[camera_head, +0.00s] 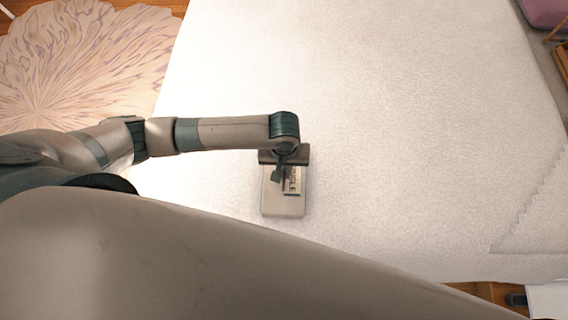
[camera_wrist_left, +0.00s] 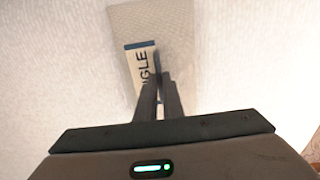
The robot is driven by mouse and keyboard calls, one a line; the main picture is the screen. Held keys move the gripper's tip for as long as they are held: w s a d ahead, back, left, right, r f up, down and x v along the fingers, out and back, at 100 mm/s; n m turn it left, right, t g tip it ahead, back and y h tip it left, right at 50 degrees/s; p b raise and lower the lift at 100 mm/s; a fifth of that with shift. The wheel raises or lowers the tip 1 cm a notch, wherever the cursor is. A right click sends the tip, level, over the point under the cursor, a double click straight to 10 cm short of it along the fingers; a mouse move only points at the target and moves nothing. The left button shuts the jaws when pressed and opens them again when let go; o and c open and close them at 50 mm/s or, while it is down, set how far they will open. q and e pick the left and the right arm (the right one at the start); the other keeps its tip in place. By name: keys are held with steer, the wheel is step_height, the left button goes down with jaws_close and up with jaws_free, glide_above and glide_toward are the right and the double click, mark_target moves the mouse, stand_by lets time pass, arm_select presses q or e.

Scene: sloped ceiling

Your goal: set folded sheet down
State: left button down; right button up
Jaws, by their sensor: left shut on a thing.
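The folded sheet (camera_head: 284,206) is a small pale beige rectangular bundle with a label ending in "NGLE". In the head view it is over the white-covered bed, directly below my left gripper (camera_head: 285,178). It also shows in the left wrist view (camera_wrist_left: 175,20), with the label (camera_wrist_left: 141,66) beside the fingertips. My left gripper (camera_wrist_left: 160,80) is shut on the folded sheet, its fingers close together at the label's edge. I cannot tell whether the sheet touches the bed. My right gripper is not in view.
The white bed cover (camera_head: 400,110) is wide and clear around the sheet. A round patterned rug (camera_head: 85,60) lies on the wooden floor at the left. A pink-purple item (camera_head: 546,12) is at the top right. My own arm covers the lower left.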

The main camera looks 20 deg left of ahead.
arm_select(q)
steer(key=shift+f, duration=0.15)
steer(key=c, duration=1.9)
jaws_free()
steer(key=shift+o, duration=0.4)
step_height(320, 180, up, 18)
steer(key=b, duration=0.2)
steer(key=shift+w+a+f, duration=0.25)
steer(key=shift+a, duration=0.15)
steer(key=shift+b, duration=0.3)
